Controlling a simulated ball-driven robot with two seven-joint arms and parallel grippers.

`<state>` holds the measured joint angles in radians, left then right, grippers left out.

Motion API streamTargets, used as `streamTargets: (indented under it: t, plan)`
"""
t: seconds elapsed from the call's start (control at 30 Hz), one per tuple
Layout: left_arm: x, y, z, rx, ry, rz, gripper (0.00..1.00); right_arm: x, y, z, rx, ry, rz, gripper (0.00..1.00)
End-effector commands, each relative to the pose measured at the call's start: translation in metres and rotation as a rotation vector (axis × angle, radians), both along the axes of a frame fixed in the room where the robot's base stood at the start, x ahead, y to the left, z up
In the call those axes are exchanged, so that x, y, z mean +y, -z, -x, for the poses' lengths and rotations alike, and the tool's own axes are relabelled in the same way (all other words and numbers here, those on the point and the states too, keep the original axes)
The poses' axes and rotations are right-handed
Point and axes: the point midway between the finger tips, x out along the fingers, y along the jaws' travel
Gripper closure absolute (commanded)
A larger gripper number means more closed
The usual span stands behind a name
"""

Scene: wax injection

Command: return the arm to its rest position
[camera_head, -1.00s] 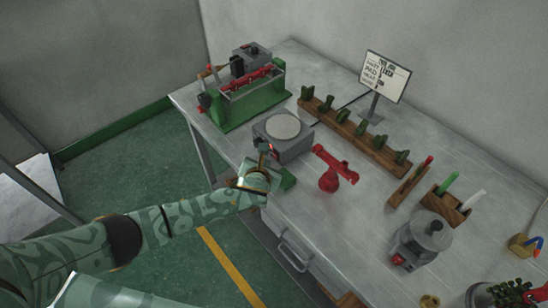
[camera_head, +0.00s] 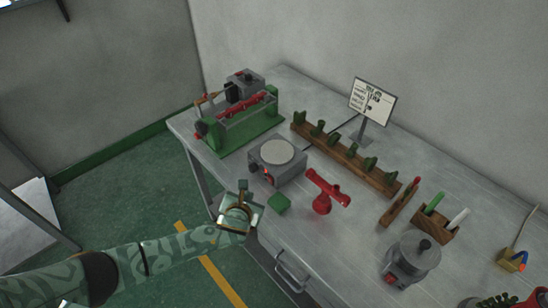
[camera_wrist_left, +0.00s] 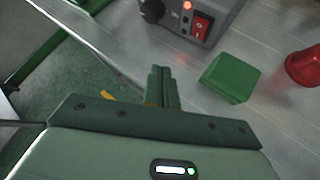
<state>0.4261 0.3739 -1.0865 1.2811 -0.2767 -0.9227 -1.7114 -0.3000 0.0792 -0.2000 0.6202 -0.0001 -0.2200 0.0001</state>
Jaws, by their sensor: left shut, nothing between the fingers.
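My left gripper (camera_head: 242,193) is shut and empty. It is near the front edge of the metal workbench (camera_head: 318,236), left of a green block (camera_head: 279,203). In the left wrist view its two dark green fingers (camera_wrist_left: 162,77) are pressed together, with nothing between them. The block (camera_wrist_left: 230,77) lies on the bench to the right of the fingers, apart from them. My right gripper is not in view.
A grey hotplate (camera_head: 277,174) with a red light stands just behind the block. A red clamp-like stand (camera_head: 322,204) is to the right. A green machine (camera_head: 240,133) is at the bench's far left. Open floor (camera_head: 130,195) lies left of the bench.

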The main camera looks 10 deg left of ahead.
Motion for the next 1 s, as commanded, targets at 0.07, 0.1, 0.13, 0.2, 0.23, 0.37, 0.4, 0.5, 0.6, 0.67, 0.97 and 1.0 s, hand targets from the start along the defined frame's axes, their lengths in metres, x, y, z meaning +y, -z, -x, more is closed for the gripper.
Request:
streamTargets:
  t: [0.07, 0.1, 0.13, 0.2, 0.23, 0.37, 0.4, 0.5, 0.6, 0.67, 0.97, 1.0]
  plan:
    - [0.0, 0.0, 0.0, 0.0, 0.0, 0.0, 1.0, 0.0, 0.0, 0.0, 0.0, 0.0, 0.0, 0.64]
    - [0.0, 0.0, 0.0, 0.0, 0.0, 0.0, 1.0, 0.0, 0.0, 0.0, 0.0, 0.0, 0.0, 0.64]
    - [0.0, 0.0, 0.0, 0.0, -0.001, 0.001, 1.0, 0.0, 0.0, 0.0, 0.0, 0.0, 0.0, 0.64]
    - [-0.004, -0.001, 0.004, 0.003, -0.019, 0.035, 1.0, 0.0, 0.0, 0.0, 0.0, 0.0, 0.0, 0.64]
    - [-0.008, -0.001, 0.009, 0.008, -0.039, 0.071, 1.0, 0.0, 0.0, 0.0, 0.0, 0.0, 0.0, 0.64]
    - [-0.035, -0.017, 0.048, 0.042, -0.284, 0.436, 1.0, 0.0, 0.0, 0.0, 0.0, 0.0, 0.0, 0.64]
    - [-0.037, -0.027, 0.065, 0.053, -0.417, 0.597, 1.0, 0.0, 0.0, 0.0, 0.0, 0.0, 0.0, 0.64]
    - [-0.021, -0.055, 0.101, 0.049, -0.784, 0.978, 1.0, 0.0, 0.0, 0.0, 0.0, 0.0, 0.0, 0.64]
    - [0.011, -0.076, 0.13, 0.001, -1.087, 1.24, 1.0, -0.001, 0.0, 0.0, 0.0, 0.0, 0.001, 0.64]
    - [0.03, -0.087, 0.147, -0.038, -1.236, 1.356, 1.0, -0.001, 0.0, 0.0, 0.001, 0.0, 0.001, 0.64]
    - [0.109, -0.126, 0.214, -0.289, -1.71, 1.69, 1.0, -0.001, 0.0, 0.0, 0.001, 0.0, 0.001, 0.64]
    - [0.118, -0.131, 0.222, -0.325, -1.753, 1.721, 1.0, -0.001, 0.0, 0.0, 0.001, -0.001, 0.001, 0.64]
